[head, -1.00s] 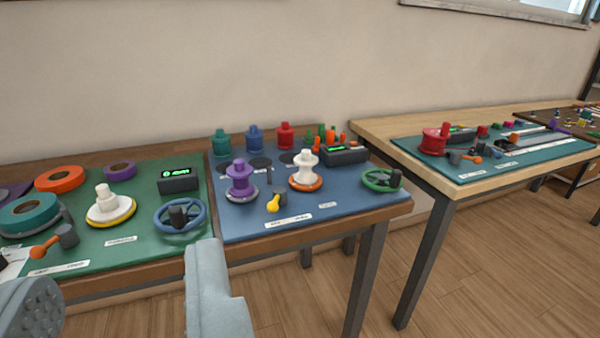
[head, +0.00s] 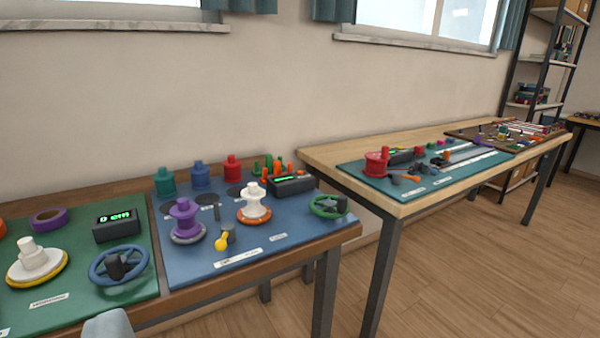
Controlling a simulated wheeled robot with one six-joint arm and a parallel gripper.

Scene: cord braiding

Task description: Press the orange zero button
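I cannot make out an orange zero button for certain in the head view. A dark counter box with a green display (head: 116,225) stands on the green mat. A second counter box (head: 290,185) stands at the back of the blue mat, and a third (head: 400,156) on the teal mat at the right. Small orange pieces stand near the second box, too small to identify. Only a pale grey tip of my gripper (head: 108,325) shows at the bottom edge, in front of the near table. Its other finger is out of view, and it touches nothing visible.
The blue mat (head: 290,236) holds spools, a yellow-knobbed crank (head: 223,240) and a green handwheel (head: 329,206). A blue handwheel (head: 119,265) is on the green mat (head: 80,299). A pale wooden table (head: 420,206) stands at right. The floor (head: 480,270) before it is clear.

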